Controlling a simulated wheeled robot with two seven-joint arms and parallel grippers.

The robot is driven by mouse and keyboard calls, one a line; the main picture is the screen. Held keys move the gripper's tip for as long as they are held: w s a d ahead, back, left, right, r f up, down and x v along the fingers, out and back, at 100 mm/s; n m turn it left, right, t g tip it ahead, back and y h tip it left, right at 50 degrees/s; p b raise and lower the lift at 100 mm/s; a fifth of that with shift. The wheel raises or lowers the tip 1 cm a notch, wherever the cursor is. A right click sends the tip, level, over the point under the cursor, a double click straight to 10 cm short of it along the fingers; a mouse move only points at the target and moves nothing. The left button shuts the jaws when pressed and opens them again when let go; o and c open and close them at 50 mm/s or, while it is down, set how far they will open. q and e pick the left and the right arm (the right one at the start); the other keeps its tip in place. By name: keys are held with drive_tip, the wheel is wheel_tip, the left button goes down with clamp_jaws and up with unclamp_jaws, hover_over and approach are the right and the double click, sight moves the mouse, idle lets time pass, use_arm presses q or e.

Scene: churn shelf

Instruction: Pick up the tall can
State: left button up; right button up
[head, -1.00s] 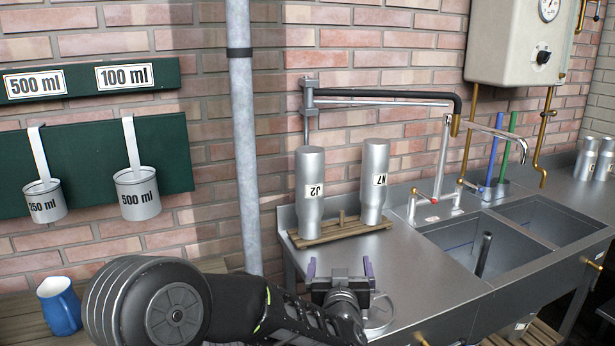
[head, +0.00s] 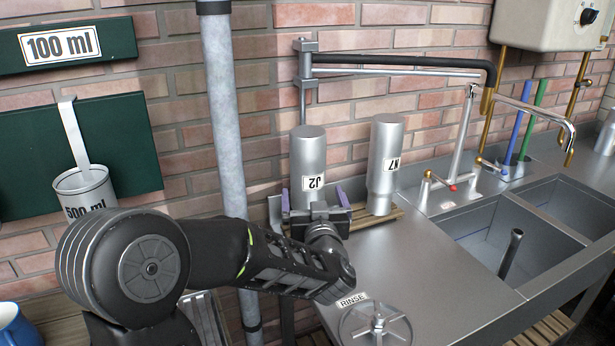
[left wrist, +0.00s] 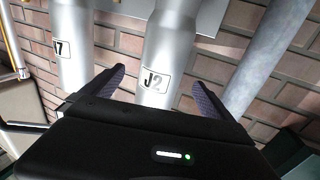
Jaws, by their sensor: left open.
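Two tall silver cans stand upside down on a wooden rack on the steel counter. The can labelled J2 (head: 309,155) is on the left, and the can labelled N7 (head: 384,165) is on the right. My left gripper (head: 313,200) is open in front of the J2 can, low near its label. In the left wrist view the J2 can (left wrist: 165,60) shows between my two open fingers (left wrist: 160,88), and the N7 can (left wrist: 72,45) is to the left. Whether the fingers reach around the J2 can is unclear. My right gripper is not in view.
The wooden rack (head: 392,213) is under the cans. A swing arm pipe (head: 400,61) runs above them. A sink (head: 545,225) with taps lies to the right. A RINSE wheel (head: 376,325) is at the front. A grey pole (head: 222,120) stands left.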

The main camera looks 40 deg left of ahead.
sight(308, 178)
use_arm(q)
drive_tip(key=shift+x, duration=1.3)
drive_tip(key=shift+a, duration=0.1)
drive_tip(key=p+x, duration=0.1)
drive_tip(key=x, duration=0.4)
drive_tip(key=shift+c, duration=0.4)
drive_tip(key=shift+r, duration=0.15)
drive_tip(key=c, duration=1.6)
